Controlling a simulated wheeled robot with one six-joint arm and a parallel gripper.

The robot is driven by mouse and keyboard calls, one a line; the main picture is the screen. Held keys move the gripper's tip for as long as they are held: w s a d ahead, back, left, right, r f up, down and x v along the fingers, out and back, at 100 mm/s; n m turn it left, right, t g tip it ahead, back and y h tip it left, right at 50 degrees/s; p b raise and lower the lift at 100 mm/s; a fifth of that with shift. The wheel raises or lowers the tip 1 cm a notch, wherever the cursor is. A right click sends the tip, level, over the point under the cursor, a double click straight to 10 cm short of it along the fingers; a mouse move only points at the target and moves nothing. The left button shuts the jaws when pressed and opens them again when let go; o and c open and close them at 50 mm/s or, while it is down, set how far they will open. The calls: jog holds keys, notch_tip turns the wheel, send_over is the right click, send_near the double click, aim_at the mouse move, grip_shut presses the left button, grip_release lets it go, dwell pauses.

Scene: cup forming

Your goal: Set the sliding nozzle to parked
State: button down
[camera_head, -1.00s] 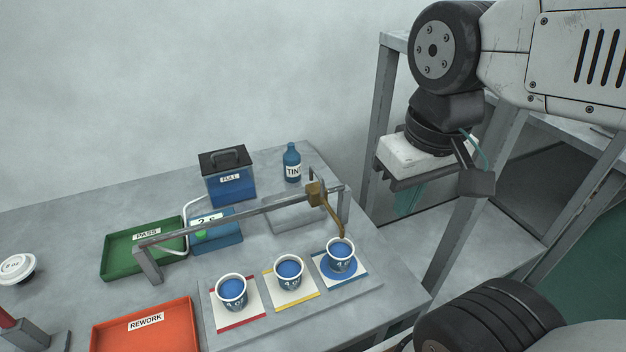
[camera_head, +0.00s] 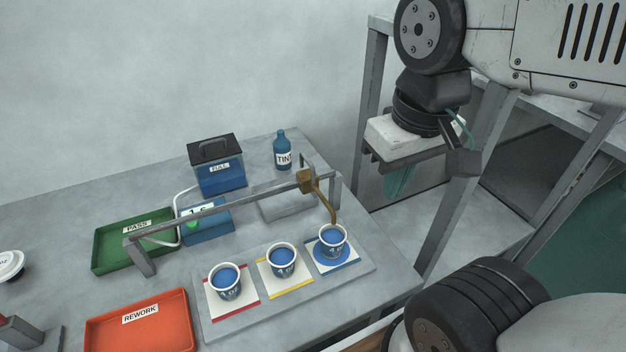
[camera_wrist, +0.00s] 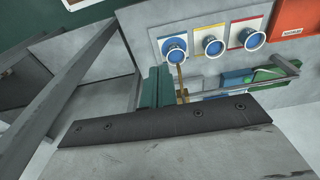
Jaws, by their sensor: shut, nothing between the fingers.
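The sliding nozzle (camera_head: 307,181) is a brass block with a curved spout on a grey rail (camera_head: 232,206). It sits near the rail's right end, and its spout hangs over the right cup (camera_head: 331,241) on the blue-edged card. In the wrist view, the spout (camera_wrist: 179,77) reaches to that cup (camera_wrist: 174,50). My gripper (camera_head: 400,180) is right of the rail and apart from it, pointing down. Its green fingers (camera_wrist: 158,86) are together and empty; in the wrist view they show just beside the spout, at a depth I cannot judge.
Two more blue-filled cups stand left on red-edged and yellow-edged cards (camera_head: 285,290). Behind the rail are a blue box (camera_head: 220,178) and a tint bottle (camera_head: 282,150). A green PASS tray (camera_head: 110,256) and an orange REWORK tray (camera_head: 150,335) lie left. A grey frame post (camera_head: 366,115) stands near my arm.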

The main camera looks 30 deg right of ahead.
jog(key=c, duration=2.1)
grip_release()
jog(key=shift+c, duration=0.2)
jog(key=o, duration=0.6)
jog(key=shift+c, duration=0.2)
jog(key=shift+o, duration=0.5)
jog(key=shift+w+f+g, duration=0.15)
jog(key=shift+f+g, duration=0.15)
jog(key=y, duration=0.2)
send_near(307, 157)
jog(key=shift+g, duration=0.4)
jog(key=f, duration=0.4)
jog(key=a+f, duration=0.1)
jog(key=f, duration=0.1)
jog(key=shift+w+f, duration=0.3)
jog(key=shift+f, duration=0.1)
jog(key=shift+a+f, duration=0.15)
jog(key=shift+f, duration=0.25)
grip_shut()
